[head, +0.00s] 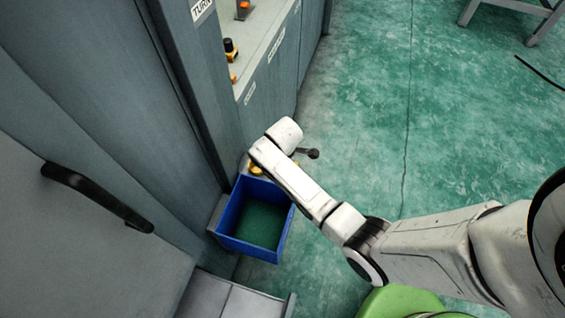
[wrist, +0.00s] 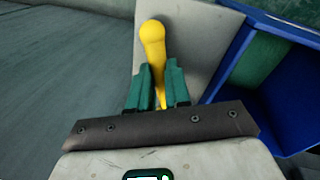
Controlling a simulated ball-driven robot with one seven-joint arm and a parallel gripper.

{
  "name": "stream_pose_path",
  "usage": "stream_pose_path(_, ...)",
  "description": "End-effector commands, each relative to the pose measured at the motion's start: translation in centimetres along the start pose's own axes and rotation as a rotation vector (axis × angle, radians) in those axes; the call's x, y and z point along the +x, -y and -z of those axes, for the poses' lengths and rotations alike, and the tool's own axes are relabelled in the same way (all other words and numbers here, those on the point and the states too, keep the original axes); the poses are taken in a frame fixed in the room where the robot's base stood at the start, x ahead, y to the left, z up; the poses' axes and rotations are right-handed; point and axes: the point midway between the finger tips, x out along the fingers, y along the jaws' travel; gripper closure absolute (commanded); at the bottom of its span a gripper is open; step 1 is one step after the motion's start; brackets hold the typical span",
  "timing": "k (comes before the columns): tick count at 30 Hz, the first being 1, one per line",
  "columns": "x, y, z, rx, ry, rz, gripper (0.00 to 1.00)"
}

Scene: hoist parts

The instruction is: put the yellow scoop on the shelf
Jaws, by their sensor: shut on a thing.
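The yellow scoop (wrist: 153,45) is between the two teal fingers of my gripper (wrist: 158,85) in the wrist view. My gripper is shut on it, and its rounded yellow end sticks out beyond the fingertips. A light grey flat surface (wrist: 192,38) lies behind the scoop; I cannot tell whether the scoop touches it. In the head view a bit of yellow (head: 256,168) shows below the end of my arm, just above the blue bin; my arm hides most of the gripper there. I cannot tell for sure which surface is the shelf.
The open blue bin (head: 234,204) stands just below my gripper in the head view, and to its right in the wrist view (wrist: 238,62). A grey cabinet with a black handle (head: 97,197) is at the left. A panel with knobs (head: 262,45) is beyond. Green floor at right is mostly clear.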

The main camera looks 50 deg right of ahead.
Motion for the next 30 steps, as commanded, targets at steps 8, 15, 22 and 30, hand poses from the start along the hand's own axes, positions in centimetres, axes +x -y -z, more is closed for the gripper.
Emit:
stream_pose_path(8, 0.2, 0.0, 0.0, 0.0, 0.0, 0.0, 0.72)
stream_pose_path(15, 0.2, 0.1, 0.0, 0.0, 0.0, 0.0, 0.57)
stream_pose_path(22, -0.2, 0.0, 0.0, 0.0, 0.0, 0.0, 0.57)
stream_pose_path(30, -4.6, -0.1, 0.1, -0.002, -0.003, -0.002, 0.57)
